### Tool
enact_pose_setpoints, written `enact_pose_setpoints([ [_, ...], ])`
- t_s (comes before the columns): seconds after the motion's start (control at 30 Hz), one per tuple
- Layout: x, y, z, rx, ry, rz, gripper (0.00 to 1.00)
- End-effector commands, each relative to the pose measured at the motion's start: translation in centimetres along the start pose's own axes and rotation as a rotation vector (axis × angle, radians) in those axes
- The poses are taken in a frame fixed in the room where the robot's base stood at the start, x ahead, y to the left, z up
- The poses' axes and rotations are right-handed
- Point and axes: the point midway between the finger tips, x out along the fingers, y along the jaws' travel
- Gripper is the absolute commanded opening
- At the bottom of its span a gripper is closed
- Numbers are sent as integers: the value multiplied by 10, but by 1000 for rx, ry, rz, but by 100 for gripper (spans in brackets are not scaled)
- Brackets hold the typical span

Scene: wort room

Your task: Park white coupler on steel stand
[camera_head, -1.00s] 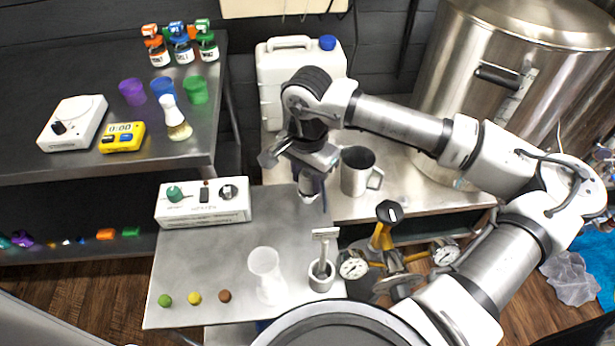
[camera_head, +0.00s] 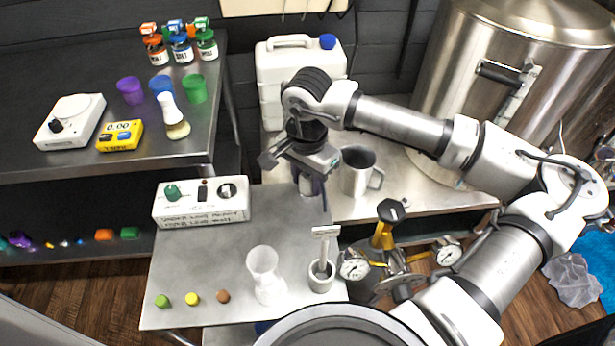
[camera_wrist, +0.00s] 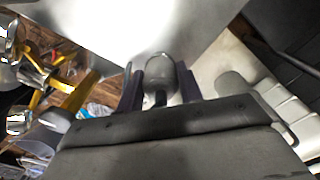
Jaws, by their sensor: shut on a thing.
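My gripper (camera_head: 312,178) is over the back right part of the low steel table. Its fingers are shut on a pale rounded piece (camera_wrist: 162,75), which I take to be the white coupler; the fingers and wrist hide most of it. In the head view its pale lower end shows just under the fingers, and I cannot tell whether it touches the table. A steel cup-like holder with an upright T-topped post (camera_head: 322,280), likely the steel stand, is at the table's front right, apart from my gripper and nearer the camera.
A white control box (camera_head: 202,203) stands at the table's back left. A translucent hourglass-shaped vessel (camera_head: 264,275) and small coloured balls are at the front. A steel mug (camera_head: 358,172) is close right of my gripper. A yellow-black gauge fitting (camera_head: 384,245) stands right of the table.

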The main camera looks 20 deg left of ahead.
Motion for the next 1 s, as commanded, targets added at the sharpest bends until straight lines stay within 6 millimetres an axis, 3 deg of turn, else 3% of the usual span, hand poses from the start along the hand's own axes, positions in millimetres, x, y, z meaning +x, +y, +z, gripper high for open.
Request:
enact_pose_setpoints([
  [0.1, 3, 0, 0, 0, 0, 0, 13],
  [0.13, 2, 0, 0, 0, 0, 0, 39],
  [0.2, 2, 0, 0, 0, 0, 0, 45],
  [0.47, 1, 0, 0, 0, 0, 0, 45],
  [1.0, -41, 0, 0, 0, 2, 0, 45],
])
